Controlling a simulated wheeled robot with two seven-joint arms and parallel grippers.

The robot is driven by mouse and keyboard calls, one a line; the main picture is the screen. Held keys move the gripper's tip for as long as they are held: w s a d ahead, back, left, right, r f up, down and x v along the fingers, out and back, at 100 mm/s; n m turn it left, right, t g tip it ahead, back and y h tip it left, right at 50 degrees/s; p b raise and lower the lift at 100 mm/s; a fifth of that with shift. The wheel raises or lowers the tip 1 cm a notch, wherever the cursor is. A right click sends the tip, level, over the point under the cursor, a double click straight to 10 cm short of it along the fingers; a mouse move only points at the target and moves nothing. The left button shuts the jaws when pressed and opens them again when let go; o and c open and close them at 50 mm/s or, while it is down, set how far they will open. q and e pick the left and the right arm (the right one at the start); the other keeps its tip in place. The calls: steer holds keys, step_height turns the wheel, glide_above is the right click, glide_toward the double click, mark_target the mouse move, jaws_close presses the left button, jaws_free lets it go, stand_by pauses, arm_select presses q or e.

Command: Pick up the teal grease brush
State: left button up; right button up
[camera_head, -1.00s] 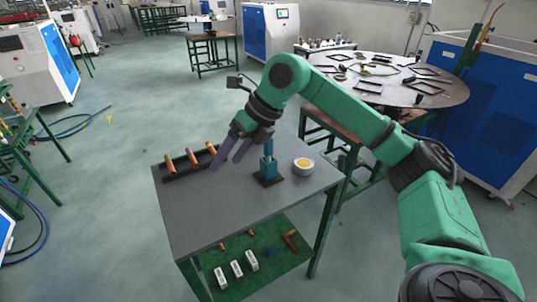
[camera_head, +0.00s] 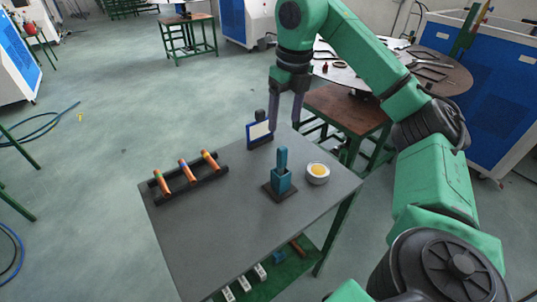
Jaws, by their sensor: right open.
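The teal grease brush (camera_head: 283,160) stands upright in a teal holder (camera_head: 281,181) on a dark square base, on the grey table (camera_head: 215,230). My right gripper (camera_head: 284,128) is open and empty. Its two fingers point down, above and behind the brush in the picture, near the table's far edge. The fingers look apart from the brush. My left gripper is not in view.
A white round tub with yellow contents (camera_head: 318,172) stands right of the brush. A black rack (camera_head: 190,182) with several orange-handled items lies at left. A small framed panel (camera_head: 259,132) stands at the back edge. The table's front is clear.

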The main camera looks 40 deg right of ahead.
steer(key=b, duration=0.4)
glide_above(281, 157)
steer(key=d, duration=0.1)
step_height(281, 157, down, 5)
steer(key=shift+d+f, duration=0.1)
steer(key=shift+s+f, duration=0.15)
steer(key=shift+f, duration=0.5)
steer(key=f, duration=0.2)
steer(key=w+f+p, duration=0.1)
steer(key=f, duration=0.1)
steer(key=f+p, duration=0.1)
steer(key=f, duration=0.1)
steer(key=shift+w+d+f, duration=0.1)
steer(key=shift+w, duration=0.2)
steer(key=shift+f, duration=0.4)
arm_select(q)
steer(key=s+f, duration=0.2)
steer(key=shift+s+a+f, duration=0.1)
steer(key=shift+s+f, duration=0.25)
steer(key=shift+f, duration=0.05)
arm_select(e)
jaws_close()
